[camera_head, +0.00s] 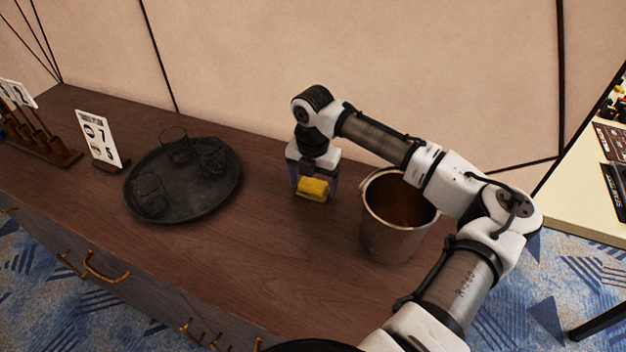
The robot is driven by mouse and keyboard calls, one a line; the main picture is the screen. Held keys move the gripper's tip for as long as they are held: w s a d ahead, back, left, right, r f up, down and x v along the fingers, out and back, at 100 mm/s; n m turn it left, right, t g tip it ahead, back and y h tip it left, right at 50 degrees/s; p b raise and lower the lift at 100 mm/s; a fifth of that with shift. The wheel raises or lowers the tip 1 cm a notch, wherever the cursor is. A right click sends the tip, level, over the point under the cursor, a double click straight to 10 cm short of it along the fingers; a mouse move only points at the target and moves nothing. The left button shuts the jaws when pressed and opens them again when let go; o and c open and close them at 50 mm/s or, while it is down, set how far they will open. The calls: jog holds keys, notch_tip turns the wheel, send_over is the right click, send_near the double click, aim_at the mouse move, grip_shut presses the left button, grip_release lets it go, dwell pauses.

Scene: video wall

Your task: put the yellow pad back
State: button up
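The yellow pad (313,189) is a small yellow block between the fingers of my gripper (314,195). My gripper points down at the middle of the brown wooden counter, between the dark tray and the metal bucket. Its fingers sit close against both sides of the pad, and it looks shut on it. The pad is at or just above the counter top; I cannot tell whether it touches. The far side of the pad is hidden.
A dark round tray (205,205) with several glasses stands to the left. A metal bucket (385,238) stands close on the right, under my forearm. A white sign (98,138) and a wooden rack (40,148) stand farther left. The counter front is clear.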

aim_at(313, 183)
notch_tip(313, 183, up, 12)
jog(key=b, duration=0.3)
jog(key=shift+r, duration=0.15)
dwell(0.6)
